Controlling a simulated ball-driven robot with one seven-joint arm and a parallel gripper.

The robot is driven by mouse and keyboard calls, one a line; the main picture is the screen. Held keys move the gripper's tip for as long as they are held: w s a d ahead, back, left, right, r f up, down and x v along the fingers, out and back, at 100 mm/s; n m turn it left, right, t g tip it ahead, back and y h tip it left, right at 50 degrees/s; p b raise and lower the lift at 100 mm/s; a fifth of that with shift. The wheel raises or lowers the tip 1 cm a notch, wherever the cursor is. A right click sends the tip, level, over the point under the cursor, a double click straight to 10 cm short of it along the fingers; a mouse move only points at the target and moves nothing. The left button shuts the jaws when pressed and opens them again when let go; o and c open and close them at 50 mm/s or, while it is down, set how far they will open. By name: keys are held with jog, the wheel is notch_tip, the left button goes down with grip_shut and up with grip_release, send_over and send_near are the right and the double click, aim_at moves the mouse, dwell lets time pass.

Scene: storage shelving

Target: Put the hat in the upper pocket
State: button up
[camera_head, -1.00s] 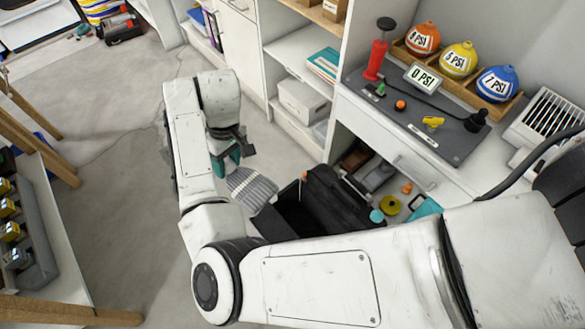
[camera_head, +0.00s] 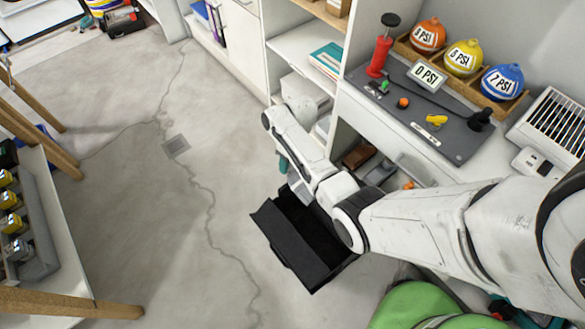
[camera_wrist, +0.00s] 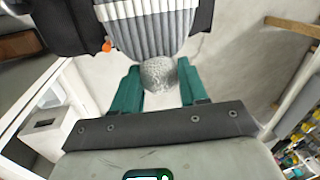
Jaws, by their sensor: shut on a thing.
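The hat (camera_wrist: 145,32) is a grey ribbed knit beanie with a speckled pompom (camera_wrist: 160,75). In the wrist view the teal fingers of my gripper (camera_wrist: 159,70) are shut on the pompom, and the ribbed body extends away from them. A black bag (camera_wrist: 65,25) shows on both sides of the hat there. In the head view the bag (camera_head: 283,238) has an open dark compartment and a flap on its left. The arm hides most of the gripper and hat at the bag's upper end. I cannot tell how far the hat is inside, or which pocket it is at.
A white desk (camera_head: 500,165) with a dark pump mat (camera_head: 440,125) stands at right. White shelving (camera_head: 305,50) is behind the arm. A green rounded thing (camera_head: 410,305) lies at the bottom. The floor (camera_head: 130,210) to the left is clear.

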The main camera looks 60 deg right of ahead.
jog(key=shift+s+a+f, duration=0.2)
jog(key=shift+s+f, duration=0.2)
jog(key=shift+f, duration=0.15)
jog(key=shift+s+a+f, duration=0.15)
jog(key=shift+s+f, duration=0.25)
jog(key=shift+f, duration=0.1)
jog(key=d+b+x, duration=0.3)
jog(key=b+x, duration=1.1)
jog(key=x, duration=0.1)
jog(key=shift+s+f, duration=0.2)
jog(key=shift+f, duration=0.15)
jog(key=shift+d, duration=0.1)
jog(key=o, duration=1.2)
jog(key=shift+c, duration=0.2)
jog(key=shift+r, duration=0.1)
jog(key=a+p+v, duration=0.1)
jog(key=p+v, duration=0.3)
jog(key=a+p+v, duration=0.1)
jog(key=p+v, duration=0.8)
jog(key=p, duration=0.1)
jog(key=shift+w+a+r, duration=0.15)
jog(key=shift+a+r, duration=0.25)
jog(key=shift+r, duration=0.25)
jog(key=shift+f, duration=0.1)
